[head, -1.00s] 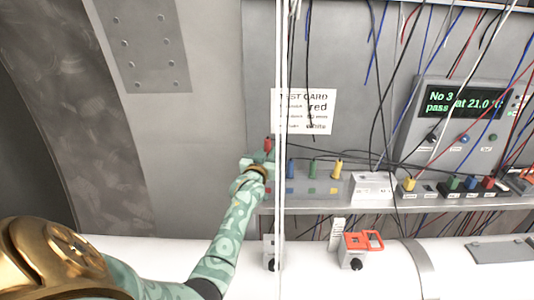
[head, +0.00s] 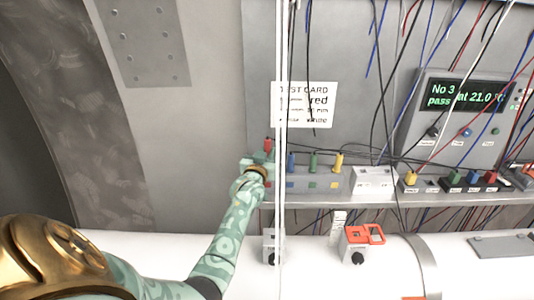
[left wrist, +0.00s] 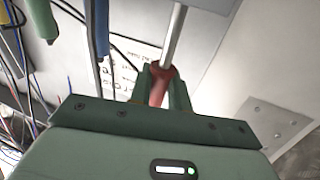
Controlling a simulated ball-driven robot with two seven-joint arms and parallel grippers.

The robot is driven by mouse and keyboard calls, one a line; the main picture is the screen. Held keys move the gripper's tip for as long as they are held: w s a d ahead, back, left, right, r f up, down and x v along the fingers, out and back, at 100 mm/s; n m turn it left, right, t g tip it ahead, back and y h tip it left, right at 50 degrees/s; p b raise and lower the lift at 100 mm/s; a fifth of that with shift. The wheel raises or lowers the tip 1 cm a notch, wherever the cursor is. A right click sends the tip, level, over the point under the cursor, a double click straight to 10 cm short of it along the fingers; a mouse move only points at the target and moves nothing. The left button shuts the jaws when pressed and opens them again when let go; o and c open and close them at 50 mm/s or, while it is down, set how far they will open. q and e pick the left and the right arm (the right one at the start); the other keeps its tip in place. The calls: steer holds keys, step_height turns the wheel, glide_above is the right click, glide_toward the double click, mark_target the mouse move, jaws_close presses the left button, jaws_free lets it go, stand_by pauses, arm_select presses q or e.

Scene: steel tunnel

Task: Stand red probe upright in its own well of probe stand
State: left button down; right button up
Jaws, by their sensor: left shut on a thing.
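The red probe (head: 268,146) is in my left gripper (head: 262,161), at the left end of the probe stand (head: 315,185). In the left wrist view the jaws (left wrist: 161,92) are shut around its red handle (left wrist: 157,89). A long bare metal shaft (left wrist: 174,35) runs from the handle to the top edge of that view. The shaft's tip is out of sight, so I cannot tell whether it is in a well. The blue probe (head: 291,162), green probe (head: 313,162) and yellow probe (head: 338,162) stand upright in the stand. My right gripper is not in view.
A test card (head: 303,104) hangs on the wall behind the stand. A white box (head: 374,182) and coloured plugs (head: 472,180) sit right of it on the shelf. Loose wires hang in front, and pale vertical cables cross near my gripper. A display panel (head: 462,105) is at right.

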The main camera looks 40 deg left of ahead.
arm_select(q)
steer(key=shift+f+b, duration=1.9)
steer(key=shift+f, duration=0.75)
steer(key=c, duration=1.2)
jaws_free()
steer(key=shift+c, duration=0.2)
steer(key=shift+s+d+f, duration=0.1)
steer(key=shift+s+d, duration=0.15)
steer(key=shift+s, duration=0.2)
steer(key=v, duration=1.5)
steer(key=shift+s, duration=0.2)
